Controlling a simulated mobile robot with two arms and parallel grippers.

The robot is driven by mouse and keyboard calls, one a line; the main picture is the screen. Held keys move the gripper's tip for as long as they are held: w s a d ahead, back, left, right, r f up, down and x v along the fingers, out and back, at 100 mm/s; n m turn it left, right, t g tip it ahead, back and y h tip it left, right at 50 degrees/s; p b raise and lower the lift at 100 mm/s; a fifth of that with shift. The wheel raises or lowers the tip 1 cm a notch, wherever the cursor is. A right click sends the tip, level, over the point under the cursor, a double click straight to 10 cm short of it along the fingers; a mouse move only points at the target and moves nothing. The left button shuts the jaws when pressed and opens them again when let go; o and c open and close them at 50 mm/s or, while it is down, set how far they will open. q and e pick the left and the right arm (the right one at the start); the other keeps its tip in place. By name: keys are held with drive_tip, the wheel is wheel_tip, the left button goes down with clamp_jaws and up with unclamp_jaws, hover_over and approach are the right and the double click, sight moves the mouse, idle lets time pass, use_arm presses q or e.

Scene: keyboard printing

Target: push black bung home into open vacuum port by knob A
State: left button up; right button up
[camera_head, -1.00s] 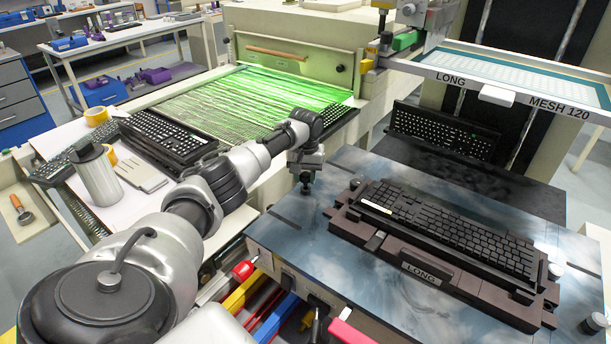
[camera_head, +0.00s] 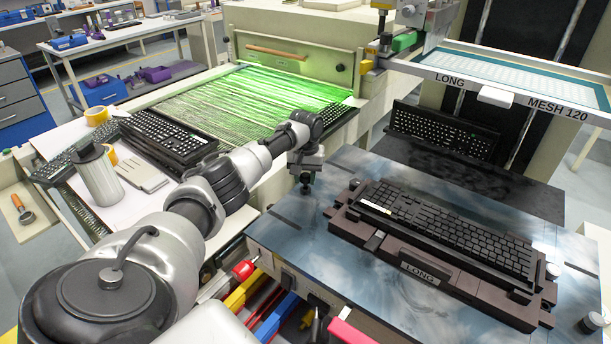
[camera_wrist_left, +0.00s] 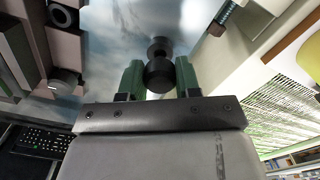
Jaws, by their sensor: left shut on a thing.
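My left gripper (camera_head: 305,183) is over the left part of the glossy blue-grey plate (camera_head: 400,290), pointing down. In the left wrist view its green fingers (camera_wrist_left: 158,80) are shut on the black bung (camera_wrist_left: 158,72), which has a narrow neck and a wider end towards the plate. The bung is at or just above the plate; I cannot tell whether it touches. The open vacuum port is hidden or too small to make out. A dark round knob (camera_head: 354,184) sits at the fixture's left end; no letter A is readable. My right gripper is out of view.
A keyboard (camera_head: 450,230) lies in a brown fixture labelled LONG (camera_head: 420,274), right of my gripper. A screen frame labelled MESH 120 (camera_head: 470,82) hangs behind. A green-lit dryer belt (camera_head: 240,100) and a metal canister (camera_head: 98,178) are to the left.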

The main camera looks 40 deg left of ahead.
use_arm(q)
drive_tip(key=shift+p, duration=0.35)
drive_tip(key=shift+f, duration=0.25)
idle(0.7)
drive_tip(key=shift+f, duration=0.75)
idle(1.1)
idle(0.5)
drive_tip(key=shift+f, duration=0.2)
clamp_jaws()
drive_tip(key=shift+s+f, duration=0.1)
drive_tip(key=shift+f, duration=0.05)
drive_tip(key=o, duration=0.8)
unclamp_jaws()
drive_tip(key=o, duration=0.3)
